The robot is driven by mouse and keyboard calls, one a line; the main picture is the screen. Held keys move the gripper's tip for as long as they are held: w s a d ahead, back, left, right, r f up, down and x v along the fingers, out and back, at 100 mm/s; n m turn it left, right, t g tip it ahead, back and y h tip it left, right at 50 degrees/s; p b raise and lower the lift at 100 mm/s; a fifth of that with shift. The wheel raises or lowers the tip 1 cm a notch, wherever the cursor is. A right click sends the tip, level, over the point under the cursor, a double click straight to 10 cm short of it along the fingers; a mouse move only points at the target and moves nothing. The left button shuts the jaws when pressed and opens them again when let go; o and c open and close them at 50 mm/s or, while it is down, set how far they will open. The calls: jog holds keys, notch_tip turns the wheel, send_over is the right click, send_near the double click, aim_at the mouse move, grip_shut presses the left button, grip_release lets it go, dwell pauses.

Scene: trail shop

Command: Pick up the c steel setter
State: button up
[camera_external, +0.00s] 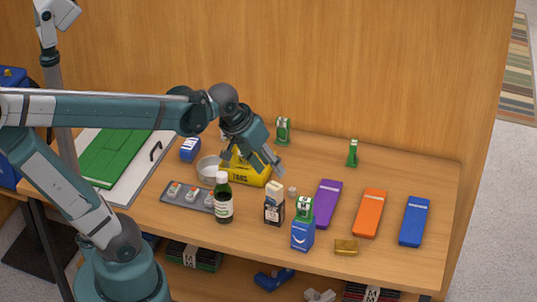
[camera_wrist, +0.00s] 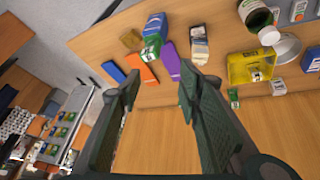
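I cannot tell by its look which thing is the c steel setter. My gripper (camera_external: 254,160) is open and empty, above or just in front of the yellow box (camera_external: 238,178) in the external view.
Purple (camera_external: 327,204), orange (camera_external: 369,213) and blue (camera_external: 414,221) flat cases lie at the right. A black-and-white carton (camera_external: 274,204) and a blue box (camera_external: 303,235) stand near the front. A round pale dish (camera_external: 207,167) sits behind the bottle. The table's back right is mostly clear.

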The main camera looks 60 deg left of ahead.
jog(key=w+a+f+n+g, duration=0.25)
jog(key=w+a+n, duration=0.2)
jog(key=w, duration=0.25)
jog(key=n+g+b, duration=0.2)
jog(key=n+g, duration=0.1)
jog(key=n, duration=0.7)
send_near(292, 189)
jog(key=shift+d+f+m, duration=0.25)
jog(key=shift+a+f, duration=0.2)
jog(key=shift+f, duration=0.15)
jog(key=shift+f, duration=1.3)
jog(key=shift+f, duration=0.1)
jog(key=shift+a+f+b, duration=0.1)
jog(key=shift+f+b, duration=0.2)
jog(key=shift+f, duration=2.2)
